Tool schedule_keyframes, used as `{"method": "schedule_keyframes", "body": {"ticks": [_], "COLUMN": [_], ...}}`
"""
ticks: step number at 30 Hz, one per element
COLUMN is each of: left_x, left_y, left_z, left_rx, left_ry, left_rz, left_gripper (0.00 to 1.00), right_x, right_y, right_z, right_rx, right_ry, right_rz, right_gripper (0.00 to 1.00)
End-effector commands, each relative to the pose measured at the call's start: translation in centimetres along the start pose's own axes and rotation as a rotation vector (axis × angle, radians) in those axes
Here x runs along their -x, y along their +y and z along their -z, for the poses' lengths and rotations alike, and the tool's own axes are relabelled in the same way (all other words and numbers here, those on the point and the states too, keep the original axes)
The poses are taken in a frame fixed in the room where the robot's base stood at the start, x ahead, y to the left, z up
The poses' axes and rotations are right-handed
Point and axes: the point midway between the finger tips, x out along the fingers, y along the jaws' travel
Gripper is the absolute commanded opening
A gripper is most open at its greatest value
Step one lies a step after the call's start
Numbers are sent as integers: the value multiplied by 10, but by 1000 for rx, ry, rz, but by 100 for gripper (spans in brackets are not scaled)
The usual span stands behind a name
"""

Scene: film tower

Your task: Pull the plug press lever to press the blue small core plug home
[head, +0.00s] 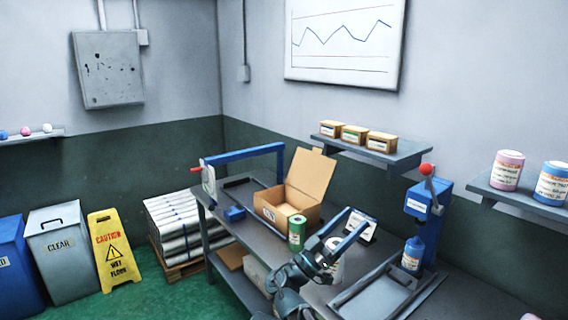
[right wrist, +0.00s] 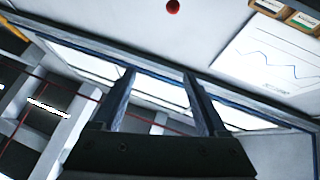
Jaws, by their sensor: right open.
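The plug press (head: 428,206) is a blue upright machine at the right of the bench in the head view. Its lever ends in a red knob (head: 427,169), which stands high at the press top. A red ball, which looks like this knob, shows at the top edge of the right wrist view (right wrist: 172,6). A blue labelled cylinder (head: 412,254) stands under the press; I cannot make out the small core plug itself. My right gripper (head: 357,218) is open and empty, left of the press and apart from the lever. My left gripper is not in view.
A dark tray (head: 345,297) lies in front of the press. An open cardboard box (head: 312,187), a green-labelled can (head: 297,232) and a small white sign (head: 362,226) stand on the bench. A wall shelf (head: 405,157) with several small boxes is behind.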

Motion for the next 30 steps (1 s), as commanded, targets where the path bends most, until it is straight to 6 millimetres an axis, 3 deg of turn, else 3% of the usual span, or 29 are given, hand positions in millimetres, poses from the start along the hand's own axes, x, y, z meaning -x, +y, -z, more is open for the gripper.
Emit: {"method": "schedule_keyframes", "body": {"ticks": [11, 20, 25, 30], "left_x": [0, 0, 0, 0], "left_y": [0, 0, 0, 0], "left_z": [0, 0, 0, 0], "left_rx": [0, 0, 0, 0], "left_ry": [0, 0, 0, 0], "left_rz": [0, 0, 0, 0], "left_gripper": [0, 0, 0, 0], "right_x": [-8, -2, 22, 75], "right_y": [17, 45, 72, 101], "right_z": [-51, -128, -194, -255], "right_rx": [138, 343, 518, 673], "right_ry": [-192, -504, -810, -1181], "right_rz": [-10, 23, 116, 328], "right_gripper": [76, 76, 76, 76]}}
